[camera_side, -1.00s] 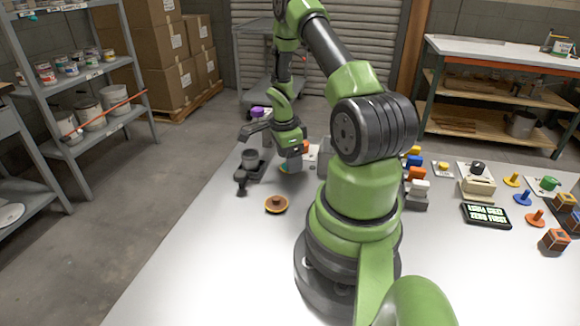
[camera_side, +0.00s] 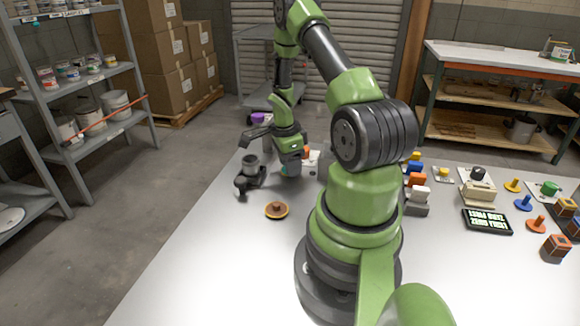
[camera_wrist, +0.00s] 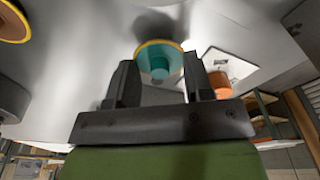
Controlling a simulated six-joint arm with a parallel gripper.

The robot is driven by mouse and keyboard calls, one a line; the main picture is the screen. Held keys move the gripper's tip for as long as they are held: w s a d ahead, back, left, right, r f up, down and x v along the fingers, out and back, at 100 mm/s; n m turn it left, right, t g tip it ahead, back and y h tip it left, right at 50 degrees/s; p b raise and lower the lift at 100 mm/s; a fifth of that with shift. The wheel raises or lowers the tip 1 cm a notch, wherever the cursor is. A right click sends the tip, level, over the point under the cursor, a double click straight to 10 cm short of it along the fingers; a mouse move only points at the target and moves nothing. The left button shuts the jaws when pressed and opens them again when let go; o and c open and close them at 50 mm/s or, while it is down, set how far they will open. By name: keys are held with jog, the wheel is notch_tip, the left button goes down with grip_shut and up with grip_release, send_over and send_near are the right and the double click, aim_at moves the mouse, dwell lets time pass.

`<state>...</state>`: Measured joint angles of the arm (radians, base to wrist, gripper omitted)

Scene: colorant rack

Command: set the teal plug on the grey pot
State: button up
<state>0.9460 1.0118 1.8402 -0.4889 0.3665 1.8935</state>
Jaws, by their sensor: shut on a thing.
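The teal plug (camera_wrist: 160,66), a round piece with a yellow rim and a raised knob, sits between the two fingers of my gripper (camera_wrist: 158,60) in the wrist view. My gripper is shut on it. In the side view my gripper (camera_side: 291,163) is low over the far left part of the table, and the plug is mostly hidden there. The grey pot (camera_side: 250,162) stands just left of my gripper on a dark base, apart from it. A grey rounded body at the left edge of the wrist view (camera_wrist: 10,98) is probably the pot.
A brown-orange disc (camera_side: 276,210) lies nearer on the table. An orange plug (camera_wrist: 220,84) is on a white card beside my gripper. A purple-topped thing (camera_side: 257,117) is behind. Coloured blocks, plugs and a dark display (camera_side: 487,218) lie right. The front left table is clear.

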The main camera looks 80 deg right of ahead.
notch_tip(320, 180, up, 15)
jog(key=w+a+n, duration=0.4)
jog(key=w+n, duration=0.2)
jog(key=w, duration=0.3)
jog(key=shift+t, duration=0.3)
jog(key=shift+f, duration=4.6)
jog(key=shift+f, duration=0.5)
jog(key=o, duration=1.4)
jog(key=shift+r, duration=0.15)
